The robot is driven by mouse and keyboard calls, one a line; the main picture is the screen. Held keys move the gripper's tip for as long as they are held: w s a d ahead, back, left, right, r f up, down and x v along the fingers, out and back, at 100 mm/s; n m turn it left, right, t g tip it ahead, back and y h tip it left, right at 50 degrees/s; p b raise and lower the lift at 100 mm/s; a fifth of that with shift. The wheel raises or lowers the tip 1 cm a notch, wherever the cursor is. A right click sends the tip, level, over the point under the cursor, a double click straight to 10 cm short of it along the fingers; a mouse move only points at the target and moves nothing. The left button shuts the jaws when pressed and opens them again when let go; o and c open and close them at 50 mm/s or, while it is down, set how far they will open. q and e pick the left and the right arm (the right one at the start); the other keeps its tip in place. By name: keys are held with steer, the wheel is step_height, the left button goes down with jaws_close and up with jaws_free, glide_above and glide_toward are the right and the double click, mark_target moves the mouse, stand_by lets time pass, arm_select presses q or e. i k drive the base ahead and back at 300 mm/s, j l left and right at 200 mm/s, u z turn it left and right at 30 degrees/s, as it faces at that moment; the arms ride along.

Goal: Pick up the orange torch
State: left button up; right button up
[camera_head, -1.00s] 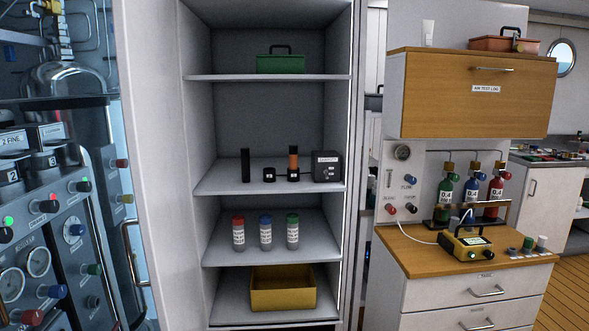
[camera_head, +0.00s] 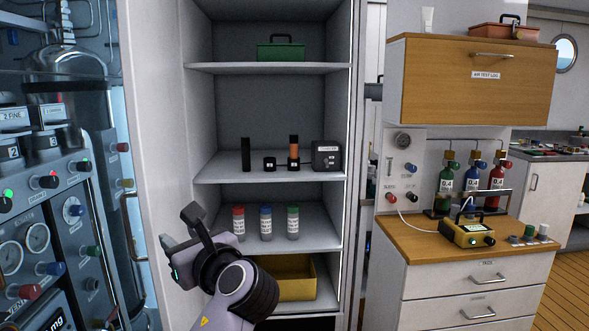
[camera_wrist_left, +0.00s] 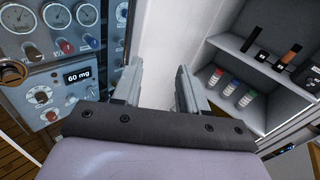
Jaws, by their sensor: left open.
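The orange torch (camera_head: 293,150) stands upright on the middle shelf of the open cabinet, in a dark base. It shows an orange body with a dark lower part. In the left wrist view the orange torch (camera_wrist_left: 291,54) is at the upper right, away from the fingers. My left gripper (camera_head: 182,232) is in front of the cabinet's left side, lower than the torch and apart from it. In the left wrist view my left gripper (camera_wrist_left: 157,90) is open with nothing between its fingers. My right gripper is not in view.
A black torch (camera_head: 245,154), a small black block (camera_head: 269,164) and a dark box (camera_head: 326,155) share the torch's shelf. Several capped bottles (camera_head: 265,222) stand one shelf below. A yellow bin (camera_head: 300,277) is at the bottom. The cabinet's left panel (camera_head: 150,130) stands beside my gripper.

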mark_target(293, 138)
steer(key=i+l+z, duration=0.1)
steer(key=i+l, duration=0.4)
steer(key=i, duration=0.15)
steer(key=i+j+z, duration=0.1)
steer(key=i, duration=0.4)
steer(key=i+j+z, duration=0.1)
steer(key=i, duration=0.4)
steer(key=i+j+z, duration=0.15)
steer(key=i, duration=0.35)
steer(key=i+j+z, duration=0.1)
steer(key=i+j, duration=0.15)
steer(key=i, duration=0.25)
